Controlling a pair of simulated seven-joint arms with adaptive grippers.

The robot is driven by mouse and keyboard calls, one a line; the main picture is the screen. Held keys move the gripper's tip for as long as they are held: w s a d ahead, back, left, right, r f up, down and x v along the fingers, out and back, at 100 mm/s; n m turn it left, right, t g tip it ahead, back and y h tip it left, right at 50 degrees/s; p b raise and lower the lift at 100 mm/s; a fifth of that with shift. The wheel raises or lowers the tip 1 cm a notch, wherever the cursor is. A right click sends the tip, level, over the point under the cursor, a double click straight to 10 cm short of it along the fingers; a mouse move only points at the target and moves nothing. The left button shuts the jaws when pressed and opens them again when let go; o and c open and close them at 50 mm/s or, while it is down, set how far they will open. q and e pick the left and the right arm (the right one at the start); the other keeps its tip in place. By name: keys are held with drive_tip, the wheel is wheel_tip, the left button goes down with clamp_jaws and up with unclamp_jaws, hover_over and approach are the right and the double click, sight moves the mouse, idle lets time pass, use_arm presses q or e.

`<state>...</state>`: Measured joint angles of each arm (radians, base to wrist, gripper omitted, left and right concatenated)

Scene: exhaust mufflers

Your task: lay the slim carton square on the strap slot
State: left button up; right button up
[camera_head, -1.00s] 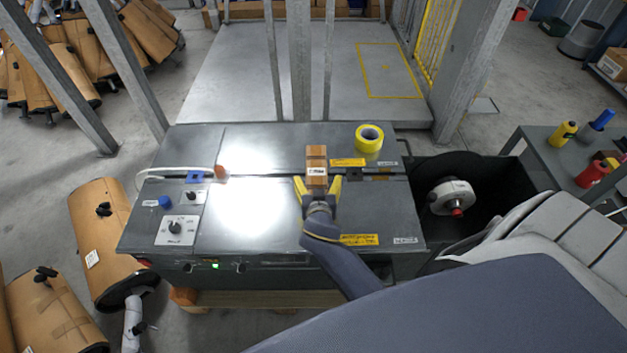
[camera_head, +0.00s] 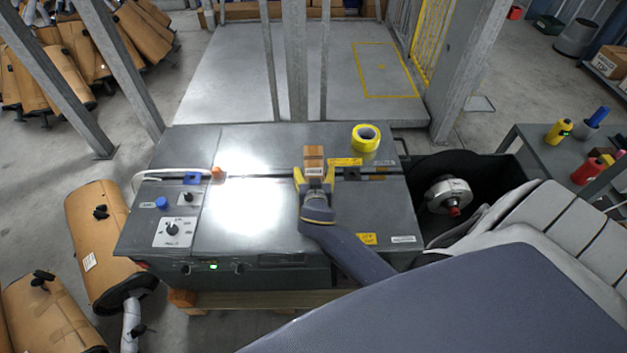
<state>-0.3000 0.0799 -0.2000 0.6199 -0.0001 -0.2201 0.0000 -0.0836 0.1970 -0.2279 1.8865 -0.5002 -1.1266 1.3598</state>
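The slim carton (camera_head: 314,155) is small and brown with a pale label on its near part. It is at the strap slot (camera_head: 265,176), the dark line running across the grey strapping machine's top. Its long side points away from me, roughly across the slot. My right gripper (camera_head: 314,175) reaches in from the near side with its yellow fingers on either side of the carton's near part. The fingers look close to its sides, but I cannot tell whether they touch. The gripper hides the carton's near end and underside. My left gripper is not in view.
A yellow tape roll (camera_head: 366,137) lies on the machine top (camera_head: 375,205), right of the carton. A white cord and blue clip (camera_head: 193,178) are at left. A dark bin with a strap reel (camera_head: 447,195) adjoins the right side. Wrapped mufflers (camera_head: 95,240) lie at left.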

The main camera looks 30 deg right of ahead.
drive_tip(key=c, duration=1.3)
